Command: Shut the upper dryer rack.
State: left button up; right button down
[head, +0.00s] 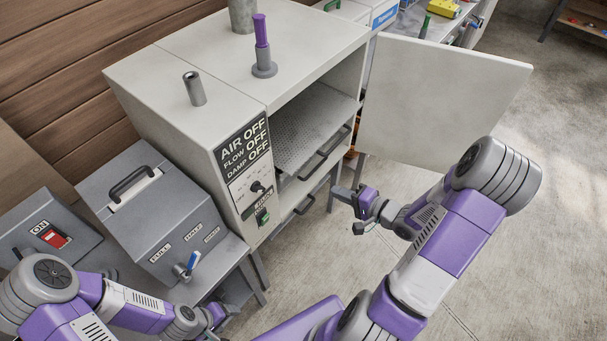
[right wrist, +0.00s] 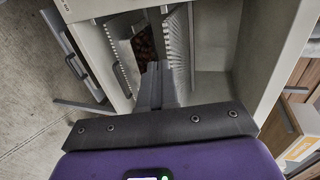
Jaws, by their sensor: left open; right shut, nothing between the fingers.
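The dryer (head: 325,45) is a pale cabinet with its front open. Its upper rack (head: 307,122) is a grey perforated tray with a dark bar handle (head: 325,152) at the front. How far it stands out of the cabinet is hard to tell. A lower handle (head: 305,205) shows beneath it. My right gripper (head: 340,191) is shut and empty, in front of the cabinet, below and right of the upper handle. Its closed fingers (right wrist: 157,72) point at the open cabinet in the right wrist view. My left gripper (head: 218,316) is open, low in the head view, away from the dryer.
The dryer's door (head: 440,95) stands swung open to the right. A control panel (head: 250,170) reads AIR OFF, FLOW OFF, DAMP OFF. A grey box (head: 150,215) with a blue-handled valve stands at left. The floor (head: 510,250) at right is clear.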

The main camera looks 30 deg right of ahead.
jog(key=b, duration=0.3)
send_near(295, 172)
jog(key=x, duration=0.5)
jog(key=shift+w+a+f, duration=0.25)
jog(key=shift+w+a, duration=0.05)
jog(key=shift+w, duration=0.3)
pick_arm(q)
notch_tip(295, 172, down, 3)
jog(key=shift+r, duration=0.2)
